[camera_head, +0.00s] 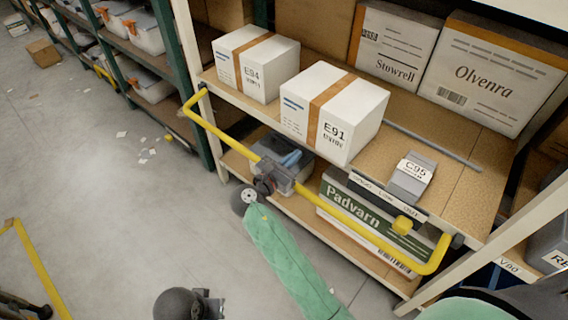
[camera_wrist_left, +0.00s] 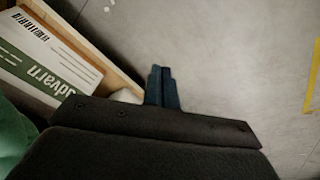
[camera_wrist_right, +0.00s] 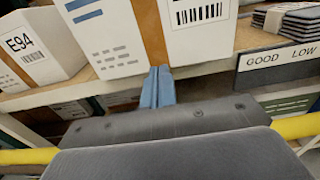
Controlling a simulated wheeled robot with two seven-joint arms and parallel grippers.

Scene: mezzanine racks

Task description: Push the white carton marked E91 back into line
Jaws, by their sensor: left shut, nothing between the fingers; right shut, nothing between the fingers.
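The white carton marked E91 (camera_head: 308,102), with a brown tape band, stands upright on the upper shelf. It sits further forward than the white carton E94 (camera_head: 240,75), with its front near or over the shelf edge. My right gripper (camera_head: 294,158) is shut and empty, low in front of E91, by the yellow rail. In the right wrist view its blue fingertips (camera_wrist_right: 158,72) point at the lower part of E91 (camera_wrist_right: 108,40); I cannot tell whether they touch. My left gripper (camera_wrist_left: 163,72) is shut and empty, low over the floor away from the cartons.
A yellow rail (camera_head: 340,208) runs along the rack front. Stowrell (camera_head: 392,45) and Olvenra (camera_head: 490,80) cartons stand behind. A Padvarn carton (camera_head: 350,205) is below. Left floor is mostly clear.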

